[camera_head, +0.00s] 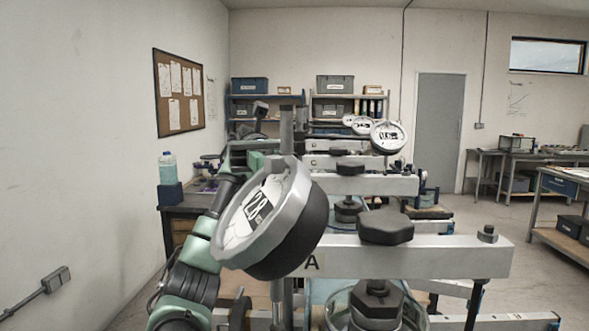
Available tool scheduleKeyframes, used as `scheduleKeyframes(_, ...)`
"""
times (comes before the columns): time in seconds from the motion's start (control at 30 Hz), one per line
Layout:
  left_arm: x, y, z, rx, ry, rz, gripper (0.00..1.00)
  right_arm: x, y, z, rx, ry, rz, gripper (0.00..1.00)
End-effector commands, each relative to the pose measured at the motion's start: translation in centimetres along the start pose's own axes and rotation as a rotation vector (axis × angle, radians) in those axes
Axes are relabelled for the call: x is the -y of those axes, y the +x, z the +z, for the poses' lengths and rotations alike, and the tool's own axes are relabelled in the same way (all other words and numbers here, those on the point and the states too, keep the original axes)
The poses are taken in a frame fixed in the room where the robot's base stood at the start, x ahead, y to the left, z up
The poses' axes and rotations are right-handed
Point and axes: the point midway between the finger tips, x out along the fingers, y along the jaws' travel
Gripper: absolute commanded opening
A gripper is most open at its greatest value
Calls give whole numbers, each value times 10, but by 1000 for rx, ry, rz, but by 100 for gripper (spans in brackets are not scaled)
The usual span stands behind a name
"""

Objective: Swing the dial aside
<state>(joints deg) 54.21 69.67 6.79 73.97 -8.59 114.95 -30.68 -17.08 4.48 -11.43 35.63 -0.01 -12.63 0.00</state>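The nearest dial (262,218) is large, round and silver-rimmed, with a reading that looks like 2.8. It is tilted, its face turned to the left, beside the left end of the crossbeam marked A (430,257). A vertical metal post (287,130) rises behind it. A black knob (385,227) sits on top of the beam, and a clear-walled cell with a dark cap (376,299) is below it. My green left arm comes up from the lower left, passing behind the dial. My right gripper is out of view.
More crossbeams stand in a row behind, one marked C (322,161), with smaller dials (388,136) on the right. A bottle (168,167) in a blue holder stands at left. Shelves (350,96) line the back wall. Open floor lies to the right.

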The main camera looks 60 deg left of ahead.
Motion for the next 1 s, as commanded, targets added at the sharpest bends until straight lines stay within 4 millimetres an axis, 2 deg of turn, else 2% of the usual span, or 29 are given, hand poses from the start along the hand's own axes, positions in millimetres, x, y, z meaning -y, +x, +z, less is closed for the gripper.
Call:
scheduleKeyframes(0.43,1,0,0,-1,-3,-5,0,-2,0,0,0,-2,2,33)
scheduleKeyframes(0.47,1,0,0,-1,-4,-5,30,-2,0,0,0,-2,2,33)
scheduleKeyframes(0.5,1,0,0,-1,-3,-5,41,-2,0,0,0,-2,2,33)
scheduleKeyframes(0.53,1,0,0,-1,-3,-5,44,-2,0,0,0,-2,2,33)
scheduleKeyframes(1.0,1,0,1,0,-1,-5,44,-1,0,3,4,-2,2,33)
